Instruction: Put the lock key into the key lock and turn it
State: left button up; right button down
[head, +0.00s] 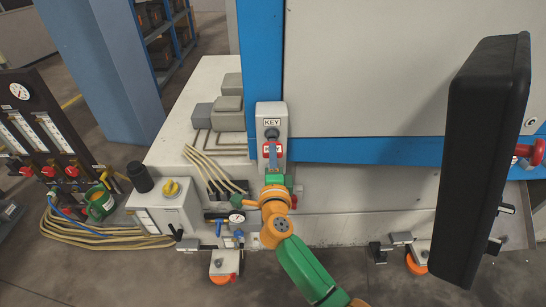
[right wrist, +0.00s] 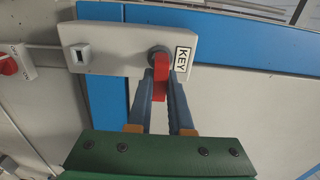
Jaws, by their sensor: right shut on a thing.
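The key lock is a round dark cylinder (head: 271,133) on a pale box (head: 270,110) labelled KEY, fixed to the machine's blue frame. In the right wrist view the lock (right wrist: 157,53) sits beside the KEY label (right wrist: 183,60). My right gripper (right wrist: 161,72) is shut on the red lock key (right wrist: 160,84), held between its fingers. The key's front end meets the lock face; how deep it sits is hidden. My left gripper is not in view.
A large black panel (head: 480,160) hangs at the right. Beige cables (head: 212,168) and a gauge (head: 236,217) lie left of the gripper. A switch (right wrist: 80,56) shares the lock box.

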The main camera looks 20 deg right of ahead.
jog(key=shift+x, duration=0.95)
jog(key=c, duration=0.7)
grip_release()
jog(key=shift+c, duration=0.2)
jog(key=v, duration=0.7)
